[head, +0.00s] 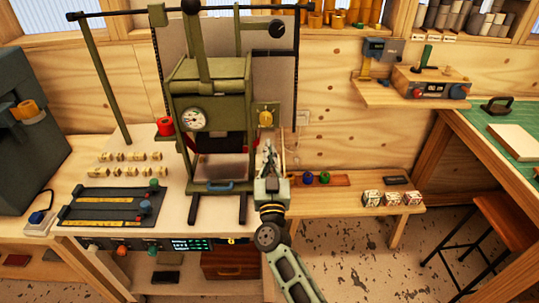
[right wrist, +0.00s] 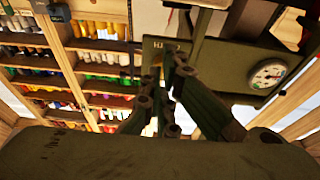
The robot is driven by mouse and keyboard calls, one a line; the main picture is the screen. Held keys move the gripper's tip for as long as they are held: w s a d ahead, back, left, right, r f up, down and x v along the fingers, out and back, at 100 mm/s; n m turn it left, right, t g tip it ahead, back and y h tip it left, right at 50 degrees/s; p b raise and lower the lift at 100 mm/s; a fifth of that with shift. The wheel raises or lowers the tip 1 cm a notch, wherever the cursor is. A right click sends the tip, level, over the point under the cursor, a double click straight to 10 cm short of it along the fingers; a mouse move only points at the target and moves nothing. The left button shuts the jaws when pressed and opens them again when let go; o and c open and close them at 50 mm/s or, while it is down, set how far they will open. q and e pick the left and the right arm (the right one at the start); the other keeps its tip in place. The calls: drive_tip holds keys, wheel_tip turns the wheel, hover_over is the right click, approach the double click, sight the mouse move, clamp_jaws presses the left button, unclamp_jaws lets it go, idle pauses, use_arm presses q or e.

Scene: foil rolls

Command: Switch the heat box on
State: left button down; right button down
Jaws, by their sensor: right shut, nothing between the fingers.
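The heat box is the green press-like box (head: 225,85) on the left bench in the head view, with a white dial gauge (head: 193,119) on its front. A yellow knob (head: 266,118) is at its right front edge. My right gripper (head: 267,150) is shut and empty, just below the yellow knob, pointing up; I cannot tell whether they touch. In the right wrist view my right gripper (right wrist: 165,72) points at the green box (right wrist: 215,62), which has partly hidden lettering and the gauge (right wrist: 268,73). The knob is not clear there. My left gripper is not in view.
A red cylinder (head: 165,126) stands left of the box, and a blue handle (head: 220,187) is below its opening. A low wooden bench (head: 345,207) with small boxes is at right.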

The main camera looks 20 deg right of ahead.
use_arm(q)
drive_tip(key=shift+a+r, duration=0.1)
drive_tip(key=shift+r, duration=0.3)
use_arm(e)
drive_tip(key=f+v, duration=0.1)
drive_tip(key=v, duration=0.9)
drive_tip(key=shift+w, duration=0.2)
drive_tip(key=shift+f, duration=0.15)
